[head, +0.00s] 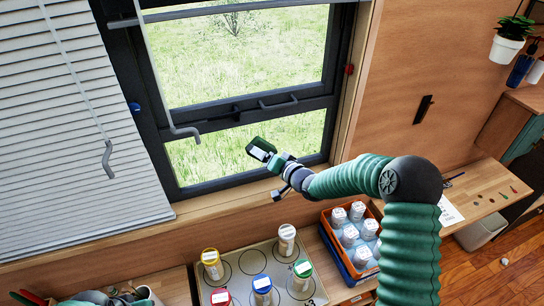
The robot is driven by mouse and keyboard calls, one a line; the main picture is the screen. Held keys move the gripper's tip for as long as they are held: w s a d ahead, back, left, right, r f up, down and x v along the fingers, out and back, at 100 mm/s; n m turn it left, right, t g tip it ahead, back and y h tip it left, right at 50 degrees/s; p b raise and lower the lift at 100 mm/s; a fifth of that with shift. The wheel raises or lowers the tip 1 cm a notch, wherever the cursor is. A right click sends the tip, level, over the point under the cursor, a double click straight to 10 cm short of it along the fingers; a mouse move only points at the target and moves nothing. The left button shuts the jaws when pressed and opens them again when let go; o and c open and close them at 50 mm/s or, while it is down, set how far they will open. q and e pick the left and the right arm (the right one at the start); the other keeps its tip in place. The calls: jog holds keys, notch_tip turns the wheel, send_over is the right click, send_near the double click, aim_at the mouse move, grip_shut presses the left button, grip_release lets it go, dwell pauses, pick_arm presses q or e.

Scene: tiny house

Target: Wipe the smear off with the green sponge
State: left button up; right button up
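My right arm comes in from the lower right and reaches to the window. Its gripper (269,159) is in front of the lower pane (205,160). A small dark green block, which looks like the green sponge (254,143), is at the fingertips, with a pale patch across it. The gripper appears shut on it. I cannot tell whether the block touches the glass. No smear can be made out on the panes; the gripper and block cover part of the lower one. My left gripper is not in view.
A dark window frame with a latch handle (278,103) surrounds the panes. White blinds (62,130) and a hanging grey crank (107,158) are at the left. Below the sill, a tray (236,263) holds several capped jars. An orange crate (329,229) of white-lidded jars stands beside my arm.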

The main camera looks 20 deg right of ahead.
jog(key=a+b, duration=0.1)
jog(key=a, duration=0.4)
jog(key=shift+r, duration=0.1)
jog(key=shift+a+b, duration=0.95)
jog(key=shift+a, duration=0.9)
jog(key=shift+s, duration=0.1)
jog(key=s, duration=0.6)
